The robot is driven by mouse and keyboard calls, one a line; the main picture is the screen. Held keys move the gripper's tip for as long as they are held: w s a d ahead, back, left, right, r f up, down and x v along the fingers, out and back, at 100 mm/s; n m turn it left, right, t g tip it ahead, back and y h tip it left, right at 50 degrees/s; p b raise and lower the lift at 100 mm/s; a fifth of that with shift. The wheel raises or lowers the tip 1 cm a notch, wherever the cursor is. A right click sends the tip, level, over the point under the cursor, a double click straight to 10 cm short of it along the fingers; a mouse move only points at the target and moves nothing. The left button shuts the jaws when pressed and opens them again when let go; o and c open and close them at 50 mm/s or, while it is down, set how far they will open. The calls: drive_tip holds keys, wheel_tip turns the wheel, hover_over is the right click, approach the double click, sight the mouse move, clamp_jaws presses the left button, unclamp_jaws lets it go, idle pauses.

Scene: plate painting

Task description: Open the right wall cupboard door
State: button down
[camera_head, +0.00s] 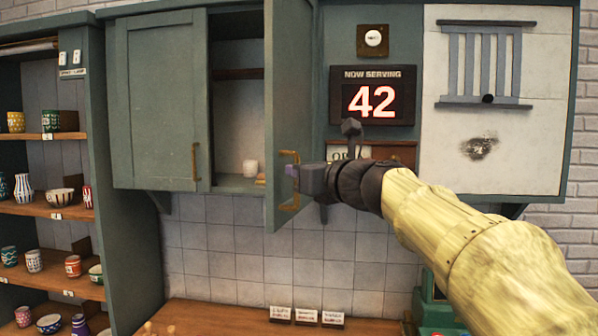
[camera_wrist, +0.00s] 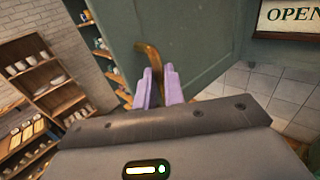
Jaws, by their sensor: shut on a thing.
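The right wall cupboard door (camera_head: 287,95) is green and stands swung well out from the cupboard, seen nearly edge-on in the head view. Its brass handle (camera_head: 290,156) is a vertical bar near the lower part of the door. My gripper (camera_head: 292,172) is at that handle. In the wrist view the two purple fingers (camera_wrist: 159,88) are shut on the handle (camera_wrist: 148,52), with the green door (camera_wrist: 195,45) just behind. The open right half of the cupboard shows a white cup (camera_head: 250,168) on its bottom board. The left cupboard door (camera_head: 160,105) is closed.
An open shelf (camera_head: 45,208) with painted pottery stands at the left. A "NOW SERVING 42" sign (camera_head: 372,96) hangs right of the door, with an "OPEN" sign (camera_head: 345,152) below it. Small cards (camera_head: 307,316) stand on the wooden counter (camera_head: 200,312) below.

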drive_tip(key=shift+w+d+r+t+h, duration=0.15)
drive_tip(key=shift+d+r+t+h, duration=0.15)
drive_tip(key=shift+d, duration=0.15)
drive_tip(key=c, duration=1.7)
unclamp_jaws()
drive_tip(key=shift+w+f, duration=0.1)
drive_tip(key=shift+w, duration=0.1)
drive_tip(key=shift+o, duration=1.1)
drive_tip(key=shift+w+d+f, duration=0.2)
drive_tip(key=shift+w+f, duration=0.05)
drive_tip(key=shift+w, duration=0.2)
drive_tip(key=b+v, duration=0.4)
drive_tip(key=v, duration=1.3)
drive_tip(key=shift+s+r+b, duration=0.2)
drive_tip(key=shift+s+b, duration=0.2)
drive_tip(key=shift+s, duration=0.1)
drive_tip(key=shift+a, duration=0.1)
